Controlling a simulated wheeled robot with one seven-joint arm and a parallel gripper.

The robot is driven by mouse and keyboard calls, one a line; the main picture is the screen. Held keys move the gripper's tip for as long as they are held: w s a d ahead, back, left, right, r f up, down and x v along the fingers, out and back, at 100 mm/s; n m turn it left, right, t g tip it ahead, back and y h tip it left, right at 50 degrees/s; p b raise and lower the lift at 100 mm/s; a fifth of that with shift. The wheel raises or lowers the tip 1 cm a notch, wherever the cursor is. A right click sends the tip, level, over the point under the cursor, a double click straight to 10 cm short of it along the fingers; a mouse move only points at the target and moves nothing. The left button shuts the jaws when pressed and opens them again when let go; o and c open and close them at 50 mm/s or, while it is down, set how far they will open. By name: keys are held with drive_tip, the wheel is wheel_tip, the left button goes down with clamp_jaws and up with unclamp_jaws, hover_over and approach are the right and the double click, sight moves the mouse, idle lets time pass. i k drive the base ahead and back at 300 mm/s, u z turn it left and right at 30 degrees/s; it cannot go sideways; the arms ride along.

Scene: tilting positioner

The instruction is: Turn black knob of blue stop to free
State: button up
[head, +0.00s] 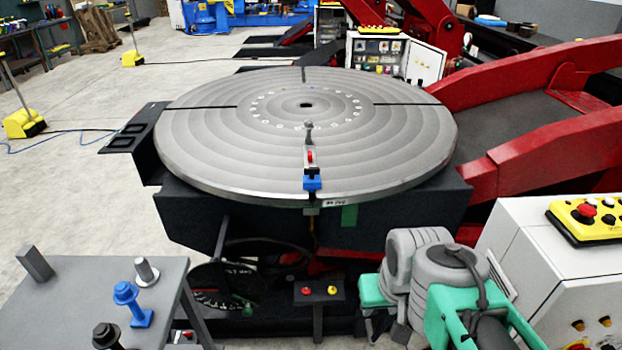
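A blue stop (312,183) sits at the near rim of the large round grey turntable (210,150), in line with a radial slot. A small dark part, perhaps its black knob (313,172), shows just behind the blue block; it is too small to read its setting. A red piece (310,156) and a grey upright post (308,132) stand further in along the same slot. My folded arm, grey and green, shows at the lower right, apart from the stop. I cannot make out my gripper.
A grey side table (75,280) at lower left carries another blue piece (127,300), a black piece (105,335) and grey pieces. A small stand with red and yellow buttons (318,292) is below the turntable. White cabinet (545,270) at right; red tilting arms behind.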

sight(311, 171)
drive_tip(key=u, duration=0.05)
drive_tip(key=i, duration=1.05)
drive_tip(key=u, duration=0.3)
